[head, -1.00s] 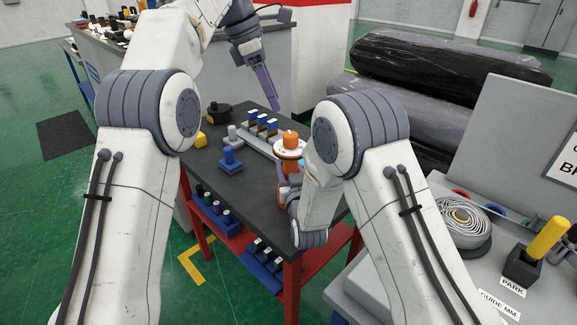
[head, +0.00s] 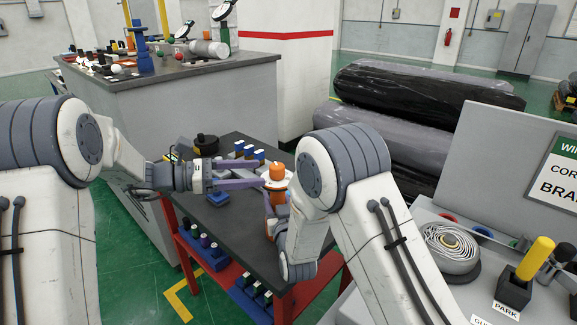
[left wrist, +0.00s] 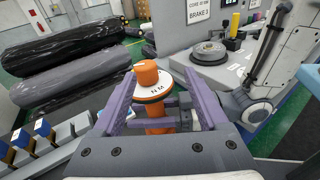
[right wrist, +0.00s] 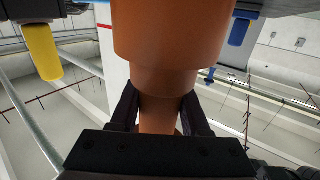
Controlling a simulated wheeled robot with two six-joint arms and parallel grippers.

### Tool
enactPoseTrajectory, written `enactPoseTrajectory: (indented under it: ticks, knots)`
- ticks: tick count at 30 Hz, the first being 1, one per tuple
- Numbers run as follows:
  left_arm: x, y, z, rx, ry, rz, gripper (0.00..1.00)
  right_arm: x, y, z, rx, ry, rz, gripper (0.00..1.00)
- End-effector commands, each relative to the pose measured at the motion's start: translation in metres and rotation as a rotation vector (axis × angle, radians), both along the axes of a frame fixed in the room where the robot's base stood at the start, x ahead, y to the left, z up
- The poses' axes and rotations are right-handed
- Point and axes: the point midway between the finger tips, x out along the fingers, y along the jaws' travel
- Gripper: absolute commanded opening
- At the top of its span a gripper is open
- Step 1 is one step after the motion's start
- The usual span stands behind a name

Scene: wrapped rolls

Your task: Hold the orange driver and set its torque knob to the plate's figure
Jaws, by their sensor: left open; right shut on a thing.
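The orange driver (head: 277,172) stands upright above the dark bench, its orange knob (left wrist: 147,72) on a white dial ring (left wrist: 152,92) marked N M. Other dial marks are too small to read. My right gripper (right wrist: 160,115) is shut on the driver's narrower orange lower part (right wrist: 168,80). My left gripper (head: 262,173) is open, purple fingers level, reaching in from the left. In the left wrist view its fingers lie either side of the knob; I cannot tell if they touch it. A plate (head: 562,170) at the right edge is cut off; the left wrist view shows "BRAKE 3" on it (left wrist: 199,10).
The dark bench (head: 255,245) carries a rack of blue-topped pieces (head: 245,152) behind the left gripper and a blue block (head: 217,197) beneath it. Black wrapped rolls (head: 420,95) lie beyond. A grey console with a yellow lever (head: 537,258) stands at the right.

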Motion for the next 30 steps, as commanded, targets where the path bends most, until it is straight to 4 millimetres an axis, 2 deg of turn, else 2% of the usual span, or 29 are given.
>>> enactPoseTrajectory:
  ticks: [6, 11, 14, 24, 30]
  knots:
    - [0.0, 0.014, -0.012, -0.097, 0.016, 0.191, 0.77, 0.0, 0.0, 0.001, 0.001, -0.003, 0.0, 0.0]
    - [0.003, 0.013, -0.015, -0.112, 0.017, 0.234, 0.77, 0.0, 0.0, 0.001, 0.001, -0.003, 0.0, 0.0]
    - [0.008, 0.002, -0.016, -0.112, 0.017, 0.235, 0.77, 0.0, 0.0, 0.001, 0.001, -0.003, 0.0, 0.0]
    - [0.037, -0.058, -0.016, -0.112, 0.018, 0.232, 0.77, 0.0, 0.0, 0.001, 0.001, -0.003, 0.0, 0.0]
    - [0.049, -0.082, -0.015, -0.112, 0.017, 0.232, 0.77, 0.0, 0.0, 0.001, 0.001, -0.003, 0.0, 0.0]
